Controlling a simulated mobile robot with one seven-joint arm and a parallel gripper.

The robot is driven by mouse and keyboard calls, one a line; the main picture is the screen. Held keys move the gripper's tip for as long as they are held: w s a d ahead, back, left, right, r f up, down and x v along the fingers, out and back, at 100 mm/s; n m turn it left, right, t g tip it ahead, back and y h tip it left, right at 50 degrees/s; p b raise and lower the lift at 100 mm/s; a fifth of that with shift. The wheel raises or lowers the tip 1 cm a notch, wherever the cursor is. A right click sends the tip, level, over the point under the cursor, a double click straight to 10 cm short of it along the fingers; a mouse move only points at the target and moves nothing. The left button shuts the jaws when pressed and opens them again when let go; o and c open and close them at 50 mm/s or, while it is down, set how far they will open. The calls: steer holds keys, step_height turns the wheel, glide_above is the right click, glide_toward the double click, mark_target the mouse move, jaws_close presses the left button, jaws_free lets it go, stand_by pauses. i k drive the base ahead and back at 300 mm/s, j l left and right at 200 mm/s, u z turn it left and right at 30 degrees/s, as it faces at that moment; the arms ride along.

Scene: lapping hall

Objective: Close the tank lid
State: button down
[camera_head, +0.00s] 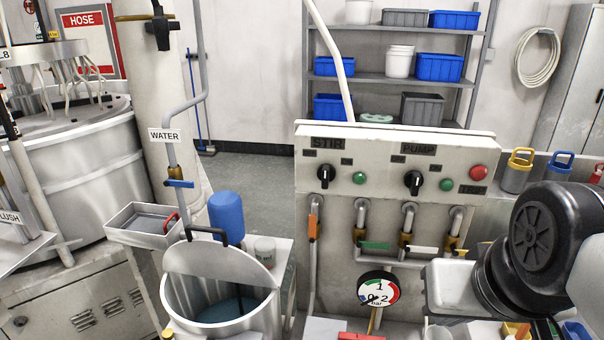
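A round metal tank (179,311) stands at the bottom, left of centre, its lower part cut off by the picture edge. Its front part is open, and dark bluish contents (232,308) show inside. A grey half-round lid (222,263) is at the back of the opening, its straight edge towards me. I cannot tell whether it stands tilted up or lies flat. A black handle (207,232) is at its far, curved edge. My black arm joint shows at the right, well away from the tank.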

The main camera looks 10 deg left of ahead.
mark_target(200, 258)
steer(key=j, duration=1)
steer(key=i+j, duration=0.15)
steer(key=j, duration=0.85)
